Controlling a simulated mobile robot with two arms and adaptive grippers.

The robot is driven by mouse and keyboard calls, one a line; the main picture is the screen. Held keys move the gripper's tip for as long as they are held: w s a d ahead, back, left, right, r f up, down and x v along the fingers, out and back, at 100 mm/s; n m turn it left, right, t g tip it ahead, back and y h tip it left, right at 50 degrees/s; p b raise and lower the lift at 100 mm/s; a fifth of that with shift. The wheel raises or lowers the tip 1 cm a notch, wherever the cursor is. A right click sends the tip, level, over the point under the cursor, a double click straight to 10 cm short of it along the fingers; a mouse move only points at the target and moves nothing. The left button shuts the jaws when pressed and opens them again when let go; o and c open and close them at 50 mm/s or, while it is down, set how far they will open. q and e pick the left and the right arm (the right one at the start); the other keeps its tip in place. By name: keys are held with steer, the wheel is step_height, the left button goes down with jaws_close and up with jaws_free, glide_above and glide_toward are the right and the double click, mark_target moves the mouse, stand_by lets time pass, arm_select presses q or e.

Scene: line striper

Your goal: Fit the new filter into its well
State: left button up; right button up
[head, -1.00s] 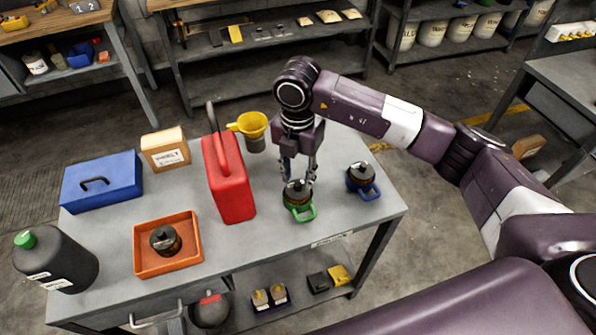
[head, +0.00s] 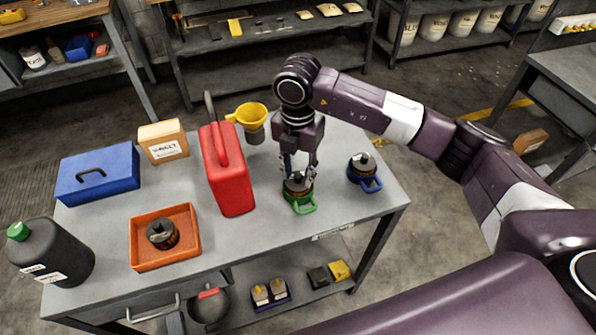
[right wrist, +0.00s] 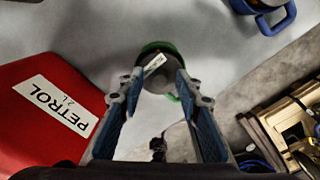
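A dark round filter (head: 297,187) sits in a green holder with a handle (head: 301,208) near the table's front right. My right gripper (head: 298,177) points down over it, with its fingers apart on either side of the filter's top. In the right wrist view the filter (right wrist: 155,83) shows between the open fingertips (right wrist: 158,82), with the green rim behind it. I cannot tell whether the fingers touch it. A similar dark filter stands in a blue holder (head: 370,184) to the right. Another dark filter (head: 162,234) stands in an orange tray (head: 140,258). My left gripper is out of view.
A red petrol can (head: 228,170) stands close left of my right gripper, with a yellow funnel (head: 250,115) behind. A blue toolbox (head: 97,172), a cardboard box (head: 162,142) and a black bottle (head: 52,252) stand on the left. The table top (head: 272,232) is clear in front.

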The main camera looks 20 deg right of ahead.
jaws_close()
steer(key=shift+r+p, duration=0.4)
steer(key=shift+r, duration=0.3)
stand_by(0.3)
steer(key=shift+r+p, duration=1.35)
steer(key=shift+r, duration=1)
